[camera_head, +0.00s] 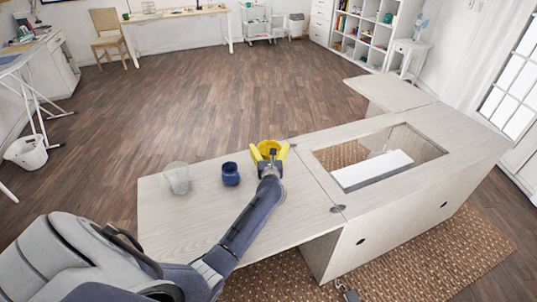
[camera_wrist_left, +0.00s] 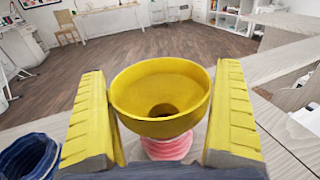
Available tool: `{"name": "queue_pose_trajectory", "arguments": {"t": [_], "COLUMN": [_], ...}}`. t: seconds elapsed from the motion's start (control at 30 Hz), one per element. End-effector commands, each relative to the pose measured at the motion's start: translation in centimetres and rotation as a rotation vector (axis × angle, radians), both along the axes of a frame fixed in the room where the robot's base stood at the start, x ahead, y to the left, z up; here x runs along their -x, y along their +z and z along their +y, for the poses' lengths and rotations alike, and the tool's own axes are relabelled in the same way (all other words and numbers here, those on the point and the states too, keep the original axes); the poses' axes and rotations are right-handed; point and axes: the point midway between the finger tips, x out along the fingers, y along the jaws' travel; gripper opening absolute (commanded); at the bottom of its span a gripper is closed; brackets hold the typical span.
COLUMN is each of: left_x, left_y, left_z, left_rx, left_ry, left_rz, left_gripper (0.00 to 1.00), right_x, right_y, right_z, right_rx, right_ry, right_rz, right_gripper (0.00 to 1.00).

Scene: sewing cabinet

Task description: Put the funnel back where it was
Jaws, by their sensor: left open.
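The yellow funnel (camera_wrist_left: 160,128) stands wide mouth up between my left gripper's fingers in the left wrist view. A pink ribbed piece (camera_wrist_left: 168,146) shows directly under it; I cannot tell whether it belongs to the funnel. My left gripper (camera_head: 269,151) is over the far edge of the cabinet's left leaf (camera_head: 215,215), with its yellow fingers open on both sides of the funnel. The fingers are close to the rim; contact is unclear. In the head view, the funnel and fingers blend together. My right gripper is not in view.
A dark blue mug (camera_head: 231,175) stands left of my gripper, and a clear glass (camera_head: 177,178) farther left. Right of the leaf is a rectangular opening with a white panel (camera_head: 372,169) in the cabinet top. The leaf's front left is clear.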

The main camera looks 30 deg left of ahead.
Motion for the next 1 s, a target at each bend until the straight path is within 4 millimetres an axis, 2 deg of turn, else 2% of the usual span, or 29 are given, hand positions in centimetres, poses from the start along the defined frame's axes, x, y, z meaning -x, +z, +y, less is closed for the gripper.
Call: {"name": "queue_pose_trajectory", "arguments": {"t": [0.07,0.33,0.53,0.57,0.8,1.0], "left_x": [0.0,0.0,0.0,0.0,0.0,0.0], "left_y": [0.0,0.0,0.0,0.0,0.1,1.2], "left_z": [0.0,0.0,0.0,0.0,-0.1,0.0], "left_rx": [0.0,0.0,0.0,0.0,0.0,0.0], "left_ry": [0.0,0.0,0.0,0.0,0.0,0.001], "left_rz": [0.0,0.0,0.0,0.0,0.0,-0.002], "left_gripper": [0.98,0.67,0.66,0.62,0.61,0.6], "right_x": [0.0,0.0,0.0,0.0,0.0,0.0], "right_y": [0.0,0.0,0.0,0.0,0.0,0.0], "right_z": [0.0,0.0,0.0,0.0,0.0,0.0], "right_rx": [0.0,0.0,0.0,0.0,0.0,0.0], "right_ry": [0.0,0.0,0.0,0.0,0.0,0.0], "right_rz": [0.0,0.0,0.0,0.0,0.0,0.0], "right_gripper": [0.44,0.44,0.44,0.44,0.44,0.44]}}
